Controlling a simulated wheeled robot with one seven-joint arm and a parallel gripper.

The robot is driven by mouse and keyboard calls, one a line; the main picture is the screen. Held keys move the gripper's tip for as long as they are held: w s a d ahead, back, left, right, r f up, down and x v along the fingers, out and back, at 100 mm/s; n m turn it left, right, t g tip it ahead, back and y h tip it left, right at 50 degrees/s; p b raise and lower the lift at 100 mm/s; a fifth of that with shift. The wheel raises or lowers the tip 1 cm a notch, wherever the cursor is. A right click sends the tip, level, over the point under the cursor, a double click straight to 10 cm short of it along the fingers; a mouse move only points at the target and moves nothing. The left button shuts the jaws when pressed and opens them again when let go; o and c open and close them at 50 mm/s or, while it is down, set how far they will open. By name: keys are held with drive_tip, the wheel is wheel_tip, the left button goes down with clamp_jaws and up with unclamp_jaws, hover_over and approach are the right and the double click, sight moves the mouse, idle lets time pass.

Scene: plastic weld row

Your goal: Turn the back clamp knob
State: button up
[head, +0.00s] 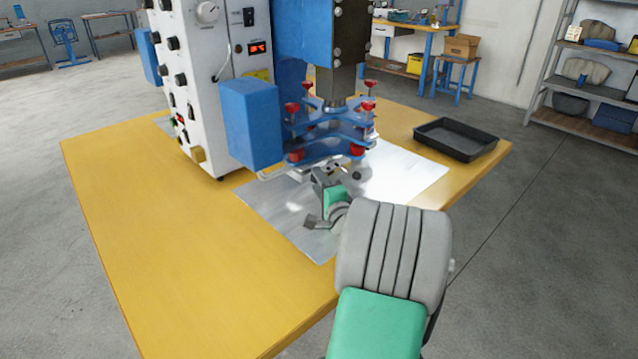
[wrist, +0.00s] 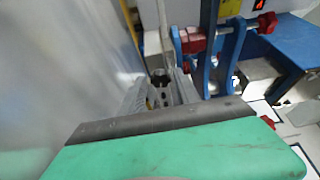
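A blue clamp fixture (head: 330,135) with several red knobs hangs under the machine head. Red knobs show at its upper back (head: 307,84), upper right (head: 369,105) and lower left (head: 296,155); I cannot tell for sure which is the back clamp knob. My gripper (wrist: 161,82) is low at the front of the fixture, over the metal plate. In the wrist view, a red knob (wrist: 194,42) on a blue clamp arm lies to the right of and above the fingers, apart from them. The gap between the fingertips is unclear, and I see no knob held there.
The white control cabinet (head: 217,80) and a blue block (head: 250,122) stand left of the fixture. A black tray (head: 456,139) lies at the table's right. The yellow tabletop (head: 170,220) is clear at the front left. The shiny metal plate (head: 405,172) lies beneath the fixture.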

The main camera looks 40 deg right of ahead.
drive_tip(key=shift+o, duration=0.9)
drive_tip(key=shift+s, duration=0.3)
drive_tip(key=v, duration=0.7)
drive_tip(key=shift+s+a, duration=0.1)
drive_tip(key=shift+a, duration=0.05)
